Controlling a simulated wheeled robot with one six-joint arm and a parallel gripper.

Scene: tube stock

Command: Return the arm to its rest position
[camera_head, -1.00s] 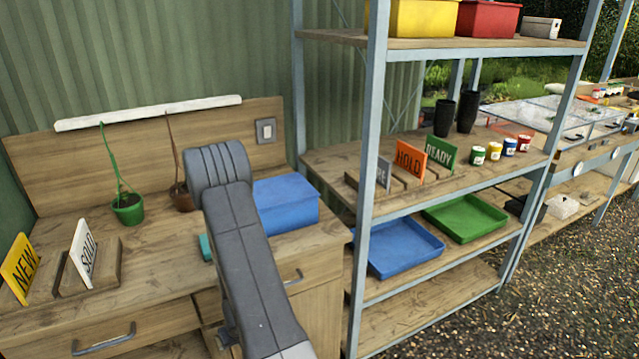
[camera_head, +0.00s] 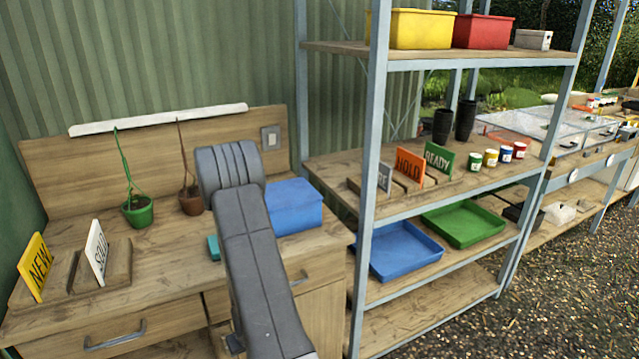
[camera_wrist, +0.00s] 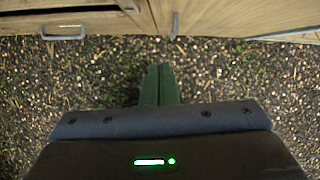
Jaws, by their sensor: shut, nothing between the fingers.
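My arm rises in the middle of the head view, with its grey links in front of the wooden bench (camera_head: 160,290). The fingers are not visible in the head view. In the wrist view my gripper (camera_wrist: 160,72) shows as two dark green fingers side by side, shut with nothing between them. It points over gravel ground (camera_wrist: 230,75), in front of wooden drawer fronts with handles (camera_wrist: 64,33).
The bench holds a green pot (camera_head: 138,212), a brown pot (camera_head: 190,202), a blue box (camera_head: 294,208) and signs (camera_head: 97,252). A metal-framed shelf (camera_head: 372,130) stands close on the right, holding blue (camera_head: 405,258) and green trays (camera_head: 470,228). Gravel lies at right.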

